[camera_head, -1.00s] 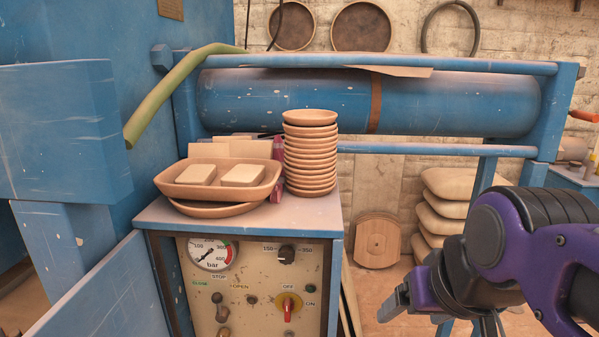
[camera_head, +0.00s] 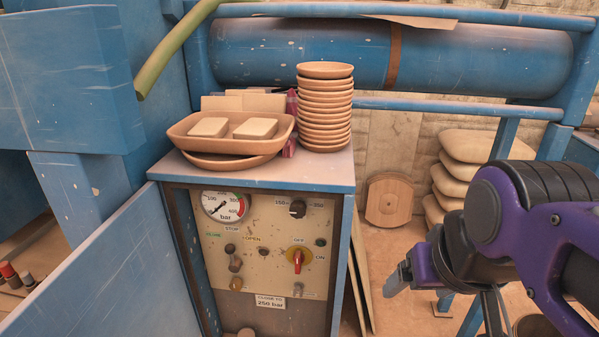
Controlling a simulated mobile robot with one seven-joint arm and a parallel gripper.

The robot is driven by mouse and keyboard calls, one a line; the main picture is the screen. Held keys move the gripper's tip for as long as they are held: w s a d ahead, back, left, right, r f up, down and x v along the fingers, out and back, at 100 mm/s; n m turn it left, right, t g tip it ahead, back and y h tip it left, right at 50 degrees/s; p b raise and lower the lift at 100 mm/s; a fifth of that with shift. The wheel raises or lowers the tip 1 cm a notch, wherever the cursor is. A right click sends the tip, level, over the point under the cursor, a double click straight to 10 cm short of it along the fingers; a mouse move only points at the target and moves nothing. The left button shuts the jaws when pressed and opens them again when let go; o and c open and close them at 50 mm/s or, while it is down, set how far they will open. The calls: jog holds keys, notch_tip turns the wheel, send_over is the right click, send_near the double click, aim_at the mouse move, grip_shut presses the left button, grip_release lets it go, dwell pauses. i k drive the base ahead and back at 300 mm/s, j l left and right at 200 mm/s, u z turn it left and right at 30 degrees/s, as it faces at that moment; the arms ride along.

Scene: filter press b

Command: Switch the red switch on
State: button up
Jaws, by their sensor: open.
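The red switch (camera_head: 298,261) is a small red lever on a yellow round plate, low on the right of the beige control panel (camera_head: 262,228). Its lever points roughly up and down, with an OFF label above it and an ON label to its right. My gripper (camera_head: 396,280) is at the right of the view, to the right of the cabinet and apart from the switch. Its fingers are seen from the side and partly hidden by the purple wrist. It is open and holds nothing that I can see.
A pressure gauge (camera_head: 224,206), a black knob (camera_head: 298,208) and other controls share the panel. Stacked bowls (camera_head: 325,105) and a tray (camera_head: 180,140) with two pale blocks stand on the cabinet top. A blue panel (camera_head: 110,285) borders the cabinet's left. Space before the panel looks clear.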

aim_at(298, 257)
jog(key=u, duration=1.05)
jog(key=i+j+z, duration=0.2)
jog(key=i+j, duration=0.15)
jog(key=l+z, duration=0.1)
jog(key=z, duration=0.15)
jog(key=i+l+z, duration=0.1)
jog(key=z, duration=0.15)
